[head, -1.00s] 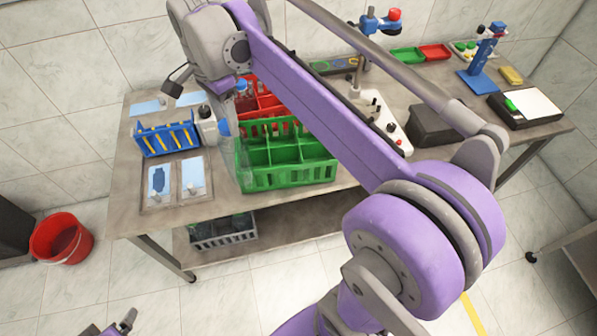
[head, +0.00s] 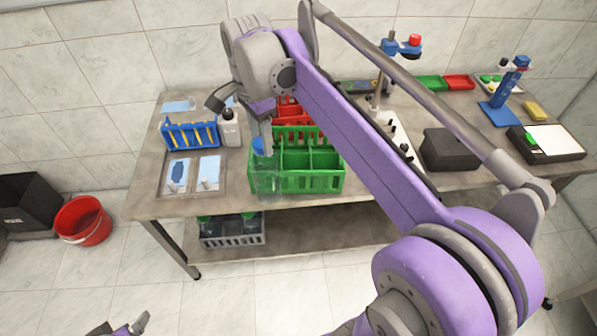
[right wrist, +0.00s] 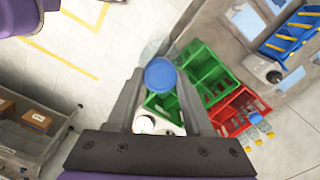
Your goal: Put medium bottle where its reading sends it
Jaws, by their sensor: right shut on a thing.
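My right gripper (head: 263,138) is shut on a clear bottle (head: 268,184) with a blue cap, which looks like the medium bottle. The bottle hangs nearly upright and overlaps the left front of the green crate (head: 318,181) in the head view; I cannot tell if they touch. In the right wrist view the blue cap (right wrist: 161,73) sits between the fingers of the right gripper (right wrist: 162,90). The red crate (head: 291,119) stands behind the green one, partly hidden by my arm. My left gripper (head: 128,326) is at the bottom edge, partly cut off.
A white bottle (head: 230,130) and blue rack (head: 191,134) stand left of the crates. A grey crate (head: 233,241) with bottles is on the lower shelf. A dark box (head: 450,150) and scale (head: 553,143) stand right. A red bin (head: 83,221) is on the floor.

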